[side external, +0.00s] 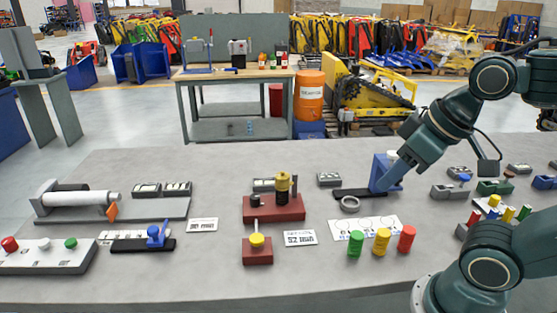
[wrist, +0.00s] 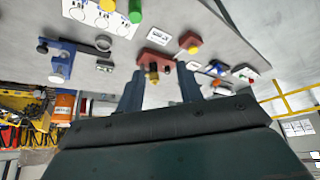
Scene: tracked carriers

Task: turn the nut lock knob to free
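A red base (side external: 287,210) stands mid-table, carrying a black and brass nut column (side external: 282,188) and a small dark knob (side external: 256,201) at its left. In front of it, a smaller red block (side external: 257,257) bears a yellow knob (side external: 257,240) with a thin pale pin upright. I cannot tell which is the nut lock knob, nor its setting. My gripper (wrist: 161,92) is open and empty, its fingers apart in the wrist view. There the red base (wrist: 157,57) shows beyond the fingertips and the yellow knob (wrist: 193,49) to its right. Neither is touched.
A blue block (side external: 381,168) on a black rail stands beside my gripper in the side view. A grey ring (side external: 350,204) and green (side external: 355,243), yellow (side external: 382,242) and red (side external: 406,239) stacks lie right of the red base. A white roller (side external: 82,198) is at left.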

